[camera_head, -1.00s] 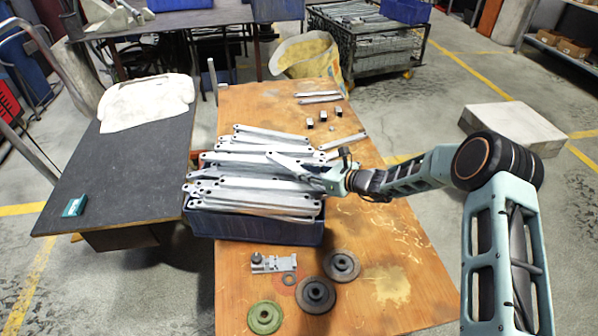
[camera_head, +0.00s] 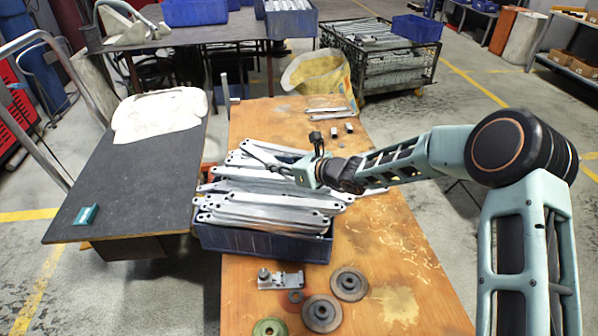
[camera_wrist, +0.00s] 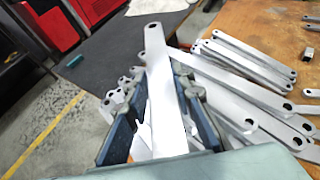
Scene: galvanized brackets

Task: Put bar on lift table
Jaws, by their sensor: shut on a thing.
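My gripper (camera_head: 290,172) is shut on a flat galvanized bar (camera_wrist: 160,95) with a hole at its far end. In the wrist view the bar runs away from me between the two dark fingers (camera_wrist: 157,120). In the head view my gripper is over the pile of similar bars (camera_head: 265,208) in the blue crate (camera_head: 270,243). The held bar's far end points to the back left; whether it touches the pile is unclear. The dark-topped table at the left (camera_head: 120,205), which appears to be the lift table, also shows in the wrist view (camera_wrist: 115,47).
A white cloth (camera_head: 160,114) and a small teal box (camera_head: 86,214) lie on the dark top, with bare room between them. The crate stands on a wooden bench (camera_head: 385,270) with round discs, a metal fixture (camera_head: 282,279) and small blocks. A metal handrail (camera_head: 50,110) stands at the left.

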